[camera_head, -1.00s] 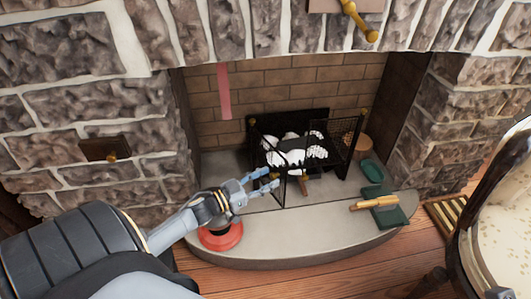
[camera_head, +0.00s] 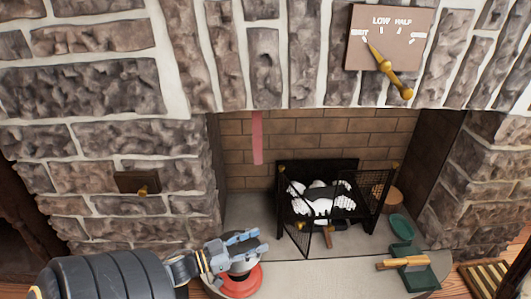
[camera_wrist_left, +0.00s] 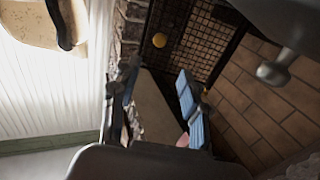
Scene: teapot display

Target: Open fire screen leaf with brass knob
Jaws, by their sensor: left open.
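The black fire screen (camera_head: 318,168) stands in the fireplace around a grate of white logs. Its front mesh leaf (camera_head: 318,240) stands out at an angle toward the hearth, with a small brass knob (camera_head: 301,226) on it. In the left wrist view the mesh leaf (camera_wrist_left: 195,30) and the brass knob (camera_wrist_left: 159,40) are beyond the fingers. My left gripper (camera_head: 262,241) is open and empty, left of the leaf and apart from it, above a red round object. Its blue-padded fingers (camera_wrist_left: 152,105) also show in the left wrist view. My right gripper is out of view.
The red object (camera_head: 240,283) sits on the grey hearth (camera_head: 320,275) under my left gripper. A green dustpan with a wooden-handled brush (camera_head: 402,263) lies at the right. A dial plate with a brass lever (camera_head: 390,75) is on the stonework above. A pink strip (camera_head: 257,135) hangs inside.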

